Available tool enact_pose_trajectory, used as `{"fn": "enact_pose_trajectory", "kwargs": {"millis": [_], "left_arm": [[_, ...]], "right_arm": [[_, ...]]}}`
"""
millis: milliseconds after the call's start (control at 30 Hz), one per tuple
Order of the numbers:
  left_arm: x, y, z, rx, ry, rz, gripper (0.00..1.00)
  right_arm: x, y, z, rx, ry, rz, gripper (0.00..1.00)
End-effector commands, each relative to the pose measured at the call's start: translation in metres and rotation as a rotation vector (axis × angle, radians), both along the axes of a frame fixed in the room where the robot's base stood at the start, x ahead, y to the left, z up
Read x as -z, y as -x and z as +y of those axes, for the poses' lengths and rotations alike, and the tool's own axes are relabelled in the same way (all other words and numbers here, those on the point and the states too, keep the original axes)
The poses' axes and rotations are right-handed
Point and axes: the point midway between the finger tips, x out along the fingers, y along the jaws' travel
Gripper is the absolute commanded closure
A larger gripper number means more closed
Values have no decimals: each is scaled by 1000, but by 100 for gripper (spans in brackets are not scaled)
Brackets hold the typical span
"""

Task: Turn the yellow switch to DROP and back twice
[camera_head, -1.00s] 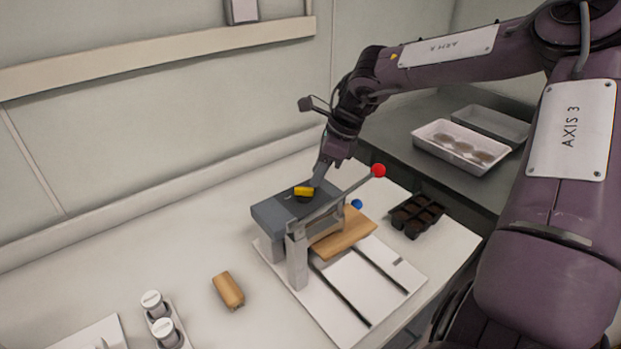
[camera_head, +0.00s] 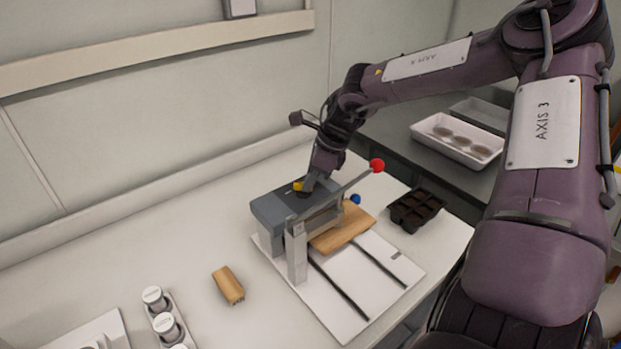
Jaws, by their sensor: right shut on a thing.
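The yellow switch (camera_head: 298,186) sits on top of the grey box (camera_head: 272,212) of a small press-like device. Only part of its yellow knob shows; the fingers hide the rest. My right gripper (camera_head: 305,187) reaches down onto the switch from behind and is shut on it. Any DROP marking is too small to read. My left gripper is not in view.
A lever with a red ball (camera_head: 377,165) rises right of the gripper. A blue knob (camera_head: 355,199) and wooden board (camera_head: 343,230) are below it. A black cell tray (camera_head: 416,209) stands right, a wooden block (camera_head: 228,285) front left. White-capped jars (camera_head: 155,298) stand further left.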

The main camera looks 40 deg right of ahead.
Motion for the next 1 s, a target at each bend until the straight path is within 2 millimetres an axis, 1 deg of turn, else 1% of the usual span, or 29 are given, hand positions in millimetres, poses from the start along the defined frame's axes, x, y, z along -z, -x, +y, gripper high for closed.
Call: {"fn": "enact_pose_trajectory", "kwargs": {"millis": [267, 467, 667, 1000], "left_arm": [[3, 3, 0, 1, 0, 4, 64], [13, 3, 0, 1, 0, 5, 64], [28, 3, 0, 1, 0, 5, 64], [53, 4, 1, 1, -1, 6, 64]], "right_arm": [[0, 0, 0, 25, 1, -2, 100], [1, 1, 1, 113, 1, -3, 100], [2, 1, 4, 271, 1, -6, 100], [2, 3, 9, 593, 2, -5, 100]]}}
